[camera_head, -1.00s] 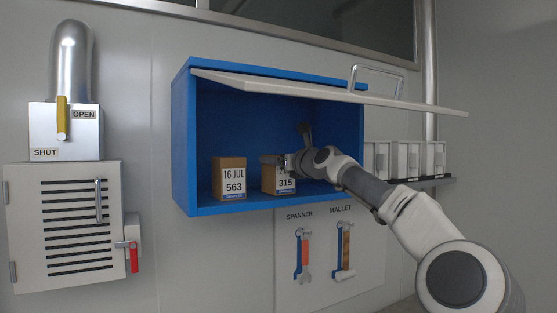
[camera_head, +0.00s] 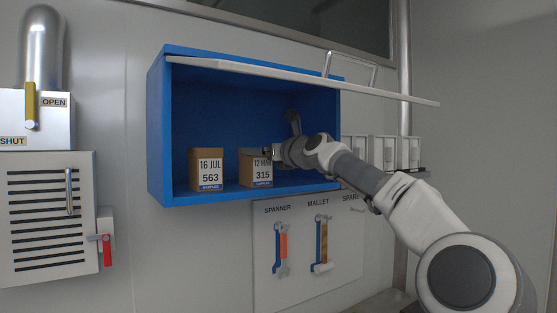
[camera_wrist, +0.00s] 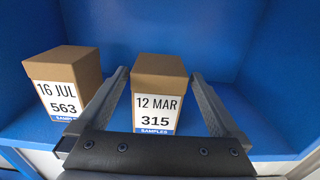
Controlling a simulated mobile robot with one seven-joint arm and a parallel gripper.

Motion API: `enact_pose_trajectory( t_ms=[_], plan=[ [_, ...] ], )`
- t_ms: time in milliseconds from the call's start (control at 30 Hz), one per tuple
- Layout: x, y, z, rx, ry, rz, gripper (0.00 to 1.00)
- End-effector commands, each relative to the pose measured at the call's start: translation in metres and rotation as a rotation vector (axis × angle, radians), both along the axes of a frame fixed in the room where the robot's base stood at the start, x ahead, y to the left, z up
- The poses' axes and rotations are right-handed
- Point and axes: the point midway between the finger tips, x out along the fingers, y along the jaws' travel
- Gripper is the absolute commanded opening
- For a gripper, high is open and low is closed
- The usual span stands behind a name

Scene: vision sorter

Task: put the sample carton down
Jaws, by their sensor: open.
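Two brown cartons with white labels stand upright on the floor of the blue cabinet (camera_head: 158,130). The sample carton marked 12 MAR 315 (camera_head: 258,170) is the right one; it also shows in the wrist view (camera_wrist: 158,92). The carton marked 16 JUL 563 (camera_head: 206,170) stands to its left and shows in the wrist view too (camera_wrist: 62,80). My gripper (camera_head: 270,153) is open at the front of the 315 carton. In the wrist view its fingers (camera_wrist: 160,73) lie on either side of that carton, with gaps visible near its front.
The cabinet's white flap (camera_head: 300,80) is raised above my arm. A spanner (camera_head: 281,248) and a mallet (camera_head: 321,243) hang on a board below. White bins (camera_head: 382,152) stand at the right. The cabinet floor right of the cartons is clear.

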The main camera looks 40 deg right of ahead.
Motion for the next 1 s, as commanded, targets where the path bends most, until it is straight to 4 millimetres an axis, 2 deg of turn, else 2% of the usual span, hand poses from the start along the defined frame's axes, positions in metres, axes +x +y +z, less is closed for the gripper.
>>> enact_pose_trajectory(
  t_ms=[200,500,700,1000],
  plan=[
    [-0.031,0.001,-0.003,-0.001,0.0,-0.003,1.0],
    [-0.064,0.003,-0.002,0.0,0.0,-0.002,1.0],
    [-0.074,0.005,-0.001,0.0,0.001,0.0,1.0],
    [-0.076,0.006,0.0,0.0,0.0,0.002,1.0]
  ],
)
